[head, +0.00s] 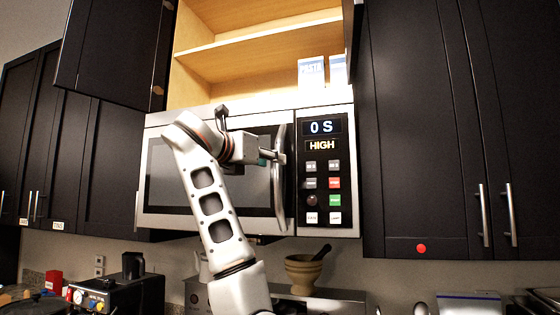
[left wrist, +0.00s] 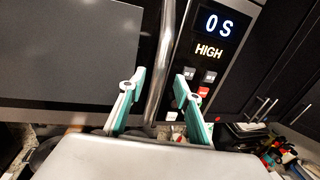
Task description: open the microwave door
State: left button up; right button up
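The microwave (head: 170,180) is mounted under an open cupboard, and its door looks closed. Its vertical metal handle (head: 279,190) runs along the door's right edge, left of the control panel (head: 323,170) reading "0 S" and "HIGH". My left gripper (head: 275,157) is at the upper part of the handle. In the left wrist view, the open fingers of my left gripper (left wrist: 160,80) lie on either side of the handle (left wrist: 166,60), with gaps visible between fingers and bar. My right gripper is in neither view.
The cupboard (head: 240,55) above stands open, with two small boxes (head: 311,74) on its bottom shelf. Dark cupboards (head: 420,130) flank the microwave. Below are a mortar with pestle (head: 303,272) and a coffee machine (head: 115,290). Space in front of the microwave door looks clear except for my arm.

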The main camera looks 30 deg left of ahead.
aim_at(277, 172)
pick_arm(q)
jog(key=w+p, duration=0.1)
jog(key=w, duration=0.3)
jog(key=shift+w+a, duration=0.1)
jog(key=shift+w, duration=0.45)
grip_shut()
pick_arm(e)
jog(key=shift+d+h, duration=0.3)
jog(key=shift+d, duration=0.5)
